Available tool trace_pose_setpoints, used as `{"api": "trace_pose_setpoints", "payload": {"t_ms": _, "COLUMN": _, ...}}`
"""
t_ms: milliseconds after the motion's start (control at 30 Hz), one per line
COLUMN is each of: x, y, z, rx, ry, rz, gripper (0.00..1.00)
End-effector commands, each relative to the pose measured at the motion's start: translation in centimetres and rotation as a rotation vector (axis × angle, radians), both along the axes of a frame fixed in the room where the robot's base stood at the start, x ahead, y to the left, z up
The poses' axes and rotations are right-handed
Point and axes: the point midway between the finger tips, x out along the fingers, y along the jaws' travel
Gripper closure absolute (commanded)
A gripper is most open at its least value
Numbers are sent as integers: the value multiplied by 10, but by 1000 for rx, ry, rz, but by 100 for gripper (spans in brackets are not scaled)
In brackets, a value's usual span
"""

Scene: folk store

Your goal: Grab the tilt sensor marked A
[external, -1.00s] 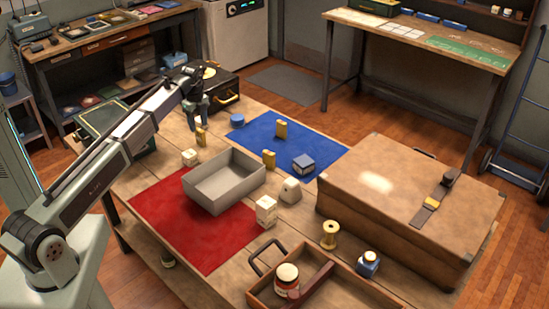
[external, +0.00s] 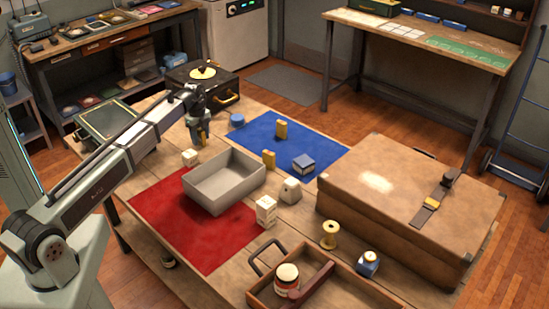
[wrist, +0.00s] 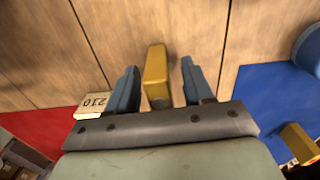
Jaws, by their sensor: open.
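Several small upright yellow blocks stand on and near the blue mat; I cannot read a letter A on any of them. One yellow block (external: 204,137) stands on bare wood left of the mat. It shows in the wrist view (wrist: 156,73) between my fingers, with a gap on each side. My gripper (external: 199,131) is open and low over this block, fingers pointing down; it also shows in the wrist view (wrist: 160,84). Two other yellow blocks, one (external: 282,130) on the mat and one (external: 269,159) near its front edge, stand apart.
A pale block (external: 190,157) marked 210 in the wrist view stands near my gripper. A grey open bin (external: 225,199) is on the red mat (external: 205,252). A blue round item (external: 237,120), blue mat (external: 325,142) and large brown case (external: 365,200) lie to the right.

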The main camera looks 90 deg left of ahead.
Motion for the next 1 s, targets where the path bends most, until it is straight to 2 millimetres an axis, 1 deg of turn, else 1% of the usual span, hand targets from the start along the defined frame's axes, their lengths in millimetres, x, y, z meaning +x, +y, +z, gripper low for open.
{"api": "trace_pose_setpoints", "payload": {"t_ms": 67, "x": 0, "y": 0, "z": 0, "rx": 0, "ry": 0, "rz": 0, "gripper": 50}}
{"api": "trace_pose_setpoints", "payload": {"t_ms": 500, "x": 0, "y": 0, "z": 0, "rx": 0, "ry": 0, "rz": 0, "gripper": 92}}
{"api": "trace_pose_setpoints", "payload": {"t_ms": 600, "x": 0, "y": 0, "z": 0, "rx": 0, "ry": 0, "rz": 0, "gripper": 100}}
{"api": "trace_pose_setpoints", "payload": {"t_ms": 867, "x": 0, "y": 0, "z": 1, "rx": 0, "ry": 0, "rz": 0, "gripper": 100}}
{"api": "trace_pose_setpoints", "payload": {"t_ms": 1000, "x": 0, "y": 0, "z": 7, "rx": 0, "ry": 0, "rz": 0, "gripper": 100}}
